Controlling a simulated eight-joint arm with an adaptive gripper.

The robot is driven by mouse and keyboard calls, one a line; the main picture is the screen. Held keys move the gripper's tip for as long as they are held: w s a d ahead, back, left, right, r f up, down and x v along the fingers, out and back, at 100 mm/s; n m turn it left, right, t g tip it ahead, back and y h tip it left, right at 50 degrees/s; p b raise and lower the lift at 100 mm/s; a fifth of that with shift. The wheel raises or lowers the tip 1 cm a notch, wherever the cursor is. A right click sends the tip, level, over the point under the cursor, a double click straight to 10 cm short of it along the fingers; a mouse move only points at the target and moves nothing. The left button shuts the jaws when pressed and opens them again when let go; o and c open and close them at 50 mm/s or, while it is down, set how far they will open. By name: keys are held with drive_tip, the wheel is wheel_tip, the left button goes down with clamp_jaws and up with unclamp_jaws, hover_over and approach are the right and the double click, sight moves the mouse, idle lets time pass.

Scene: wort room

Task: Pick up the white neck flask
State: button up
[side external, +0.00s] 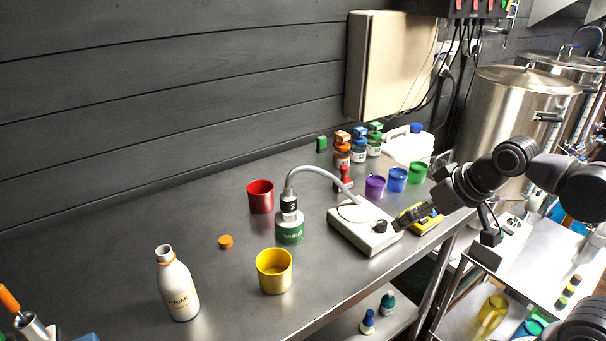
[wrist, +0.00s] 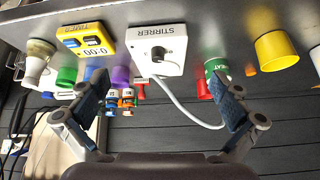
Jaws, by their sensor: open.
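The white neck flask (side external: 178,284) is a white bottle with a narrow neck, an orange ring at the neck and dark lettering. It stands upright at the front left of the bench in the side view. In the wrist view a white piece, probably the flask, is cut off at the right edge (wrist: 315,60). My gripper (side external: 412,215) is far to the right of the flask, over the bench's right part by the stirrer. In the wrist view my gripper (wrist: 158,88) has its fingers wide apart with nothing held between them.
A yellow cup (side external: 274,271), a green wheat jar (side external: 289,233), a red cup (side external: 261,197) and an orange cap (side external: 226,242) stand between flask and gripper. The white stirrer (side external: 362,232) with its curved tube and the yellow timer (side external: 421,219) are near my gripper. Bare bench surrounds the flask.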

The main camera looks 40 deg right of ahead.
drive_tip(key=shift+s+a+f+n+t, duration=0.3)
drive_tip(key=shift+s+a+f+n, duration=0.4)
drive_tip(key=shift+f, duration=0.2)
drive_tip(key=shift+w, duration=0.1)
drive_tip(key=c, duration=1)
drive_tip(key=w+d+r+m+g+h, duration=0.1)
drive_tip(key=w+d+m+g+h, duration=0.5)
drive_tip(key=d+m, duration=0.4)
drive_tip(key=w+d+m+g+h, duration=0.5)
drive_tip(key=w+d+m+h, duration=0.2)
drive_tip(key=d+m, duration=0.35)
drive_tip(key=shift+m, duration=0.25)
drive_tip(key=shift+f+x, duration=0.2)
drive_tip(key=shift+x, duration=2.4)
drive_tip(key=shift+f+x, duration=0.25)
drive_tip(key=shift+x, duration=2.4)
